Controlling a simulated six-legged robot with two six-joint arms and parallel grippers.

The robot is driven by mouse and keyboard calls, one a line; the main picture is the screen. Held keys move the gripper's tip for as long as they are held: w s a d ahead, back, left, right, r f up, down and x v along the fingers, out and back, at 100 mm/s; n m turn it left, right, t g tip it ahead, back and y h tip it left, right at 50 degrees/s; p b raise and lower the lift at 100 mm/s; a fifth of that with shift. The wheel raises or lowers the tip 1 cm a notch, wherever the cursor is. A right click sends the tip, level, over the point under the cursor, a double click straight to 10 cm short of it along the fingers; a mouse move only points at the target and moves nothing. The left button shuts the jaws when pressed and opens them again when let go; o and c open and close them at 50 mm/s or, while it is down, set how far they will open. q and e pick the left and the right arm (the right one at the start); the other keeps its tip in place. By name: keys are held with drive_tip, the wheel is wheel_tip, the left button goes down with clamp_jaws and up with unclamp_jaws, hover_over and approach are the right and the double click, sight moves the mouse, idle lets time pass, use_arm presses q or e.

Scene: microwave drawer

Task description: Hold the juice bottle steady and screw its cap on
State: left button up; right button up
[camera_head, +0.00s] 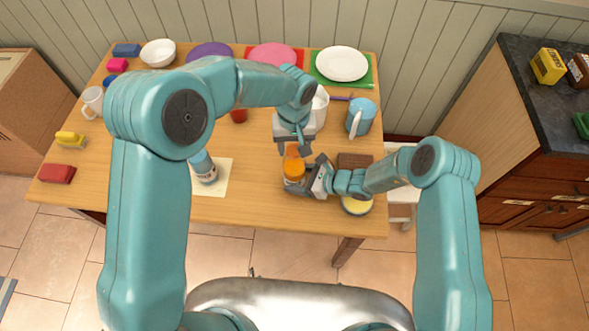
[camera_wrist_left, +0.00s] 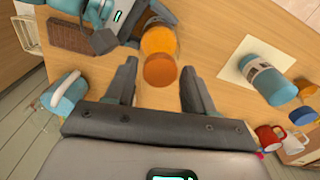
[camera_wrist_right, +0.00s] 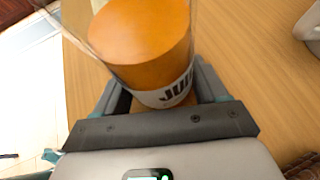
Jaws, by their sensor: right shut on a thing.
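The juice bottle (camera_head: 293,172) is orange and upright near the table's right front. It fills much of the right wrist view (camera_wrist_right: 140,40), with a clear wall and a printed label. My right gripper (camera_head: 318,178) is shut around its side. An orange, cap-like disc (camera_head: 292,151) shows at the top of the bottle; in the left wrist view it is a darker round disc (camera_wrist_left: 160,70). I cannot tell whether it is screwed down. My left gripper (camera_head: 295,138) points down above the bottle. In the left wrist view its fingers (camera_wrist_left: 158,82) are open, with gaps on both sides of the disc.
A blue bottle (camera_head: 203,168) stands on a pale mat (camera_head: 217,184) to the left. A brown block (camera_head: 355,160) and a yellow-topped round item (camera_head: 356,205) are close to my right wrist. A blue pitcher (camera_head: 361,118) stands behind. Plates line the back.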

use_arm(q)
drive_tip(key=c, duration=0.8)
drive_tip(key=m, duration=0.6)
drive_tip(key=shift+m, duration=0.4)
drive_tip(key=m, duration=0.7)
drive_tip(key=shift+d, duration=0.1)
drive_tip(key=o, duration=1.1)
drive_tip(key=shift+c, duration=0.2)
drive_tip(key=shift+r, duration=2.55)
